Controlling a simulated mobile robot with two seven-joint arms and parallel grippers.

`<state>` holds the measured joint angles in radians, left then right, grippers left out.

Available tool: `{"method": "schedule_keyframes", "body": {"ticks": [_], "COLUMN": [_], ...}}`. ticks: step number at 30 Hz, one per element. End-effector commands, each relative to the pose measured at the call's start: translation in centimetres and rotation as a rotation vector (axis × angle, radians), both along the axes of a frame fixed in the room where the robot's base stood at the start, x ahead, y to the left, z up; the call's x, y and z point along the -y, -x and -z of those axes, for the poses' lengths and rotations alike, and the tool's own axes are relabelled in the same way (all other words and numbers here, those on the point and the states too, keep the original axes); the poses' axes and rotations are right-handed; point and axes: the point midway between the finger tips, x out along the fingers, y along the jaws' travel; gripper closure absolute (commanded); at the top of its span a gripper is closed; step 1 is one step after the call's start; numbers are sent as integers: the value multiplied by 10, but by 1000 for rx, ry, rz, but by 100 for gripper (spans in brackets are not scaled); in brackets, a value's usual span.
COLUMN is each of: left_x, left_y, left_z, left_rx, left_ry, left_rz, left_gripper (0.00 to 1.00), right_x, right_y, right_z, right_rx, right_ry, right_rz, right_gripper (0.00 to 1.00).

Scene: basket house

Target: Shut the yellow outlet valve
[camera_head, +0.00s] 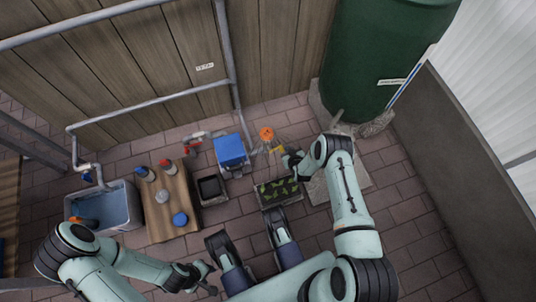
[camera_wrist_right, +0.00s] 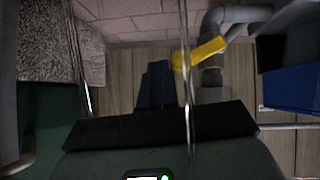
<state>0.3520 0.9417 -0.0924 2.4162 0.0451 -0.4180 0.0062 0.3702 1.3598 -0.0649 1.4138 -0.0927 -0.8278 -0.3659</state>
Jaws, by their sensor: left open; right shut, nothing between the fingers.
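The yellow outlet valve handle (camera_head: 277,149) shows small in the head view, low on the pipework between the blue box and the green tank. In the right wrist view the yellow lever (camera_wrist_right: 201,53) slants up to the right beside a grey pipe fitting. My right gripper (camera_head: 287,157) is close to the handle, at its right in the head view. Its dark fingers (camera_wrist_right: 157,83) are shut and empty, just left of the lever in the wrist view. I cannot tell whether they touch it. My left gripper (camera_head: 207,277) is open and empty, low over the paving.
A green tank (camera_head: 375,65) stands at the back right. A blue box (camera_head: 231,150), an orange item (camera_head: 266,134) and a planter tray (camera_head: 278,192) are near the valve. A wooden bench (camera_head: 160,208) with bottles and a grey basin (camera_head: 105,207) stand left.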

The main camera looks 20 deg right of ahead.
Motion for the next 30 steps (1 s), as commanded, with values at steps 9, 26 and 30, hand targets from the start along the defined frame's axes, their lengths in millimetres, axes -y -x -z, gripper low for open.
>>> {"method": "schedule_keyframes", "body": {"ticks": [9,26,30], "left_x": [-1,-1,-1], "left_y": [8,8,8], "left_z": [3,3,3], "left_rx": [-27,-26,-26], "left_ry": [1,2,2], "left_rz": [-3,-3,-3], "left_gripper": [57,57,57], "right_x": [8,7,7], "right_y": [1,1,1], "right_z": [13,13,13], "right_rx": [-2,-2,-2], "right_ry": [0,0,0], "right_rz": [1,0,0], "right_gripper": [100,100,100]}}
